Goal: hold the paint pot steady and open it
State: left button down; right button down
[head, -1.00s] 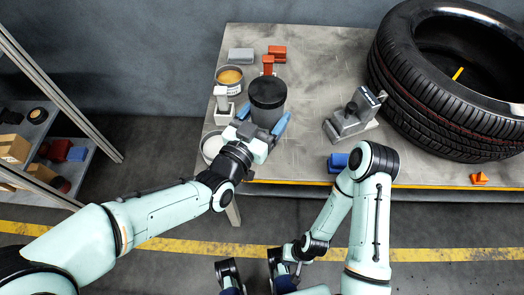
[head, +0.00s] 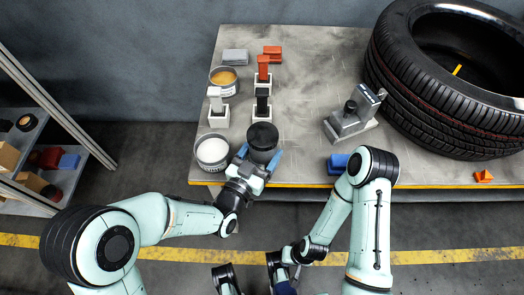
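The paint pot (head: 263,136), a dark cylinder with a black top, is near the table's front edge, just right of the open white pot. It looks upright. My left gripper (head: 259,158) reaches it from the front, with one blue finger on each side, shut on it. I cannot tell if the pot's base touches the table. My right arm is folded, with its elbow above the table's front edge and its wrist low at the bottom of the picture.
An open white pot (head: 213,151) and an open orange pot (head: 224,79) stand on the left of the table (head: 310,70). A grey device (head: 350,118) and a large tyre (head: 440,90) are right. The middle is clear.

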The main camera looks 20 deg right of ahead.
pick_arm(q)
jog(key=shift+r, duration=0.1)
grip_release()
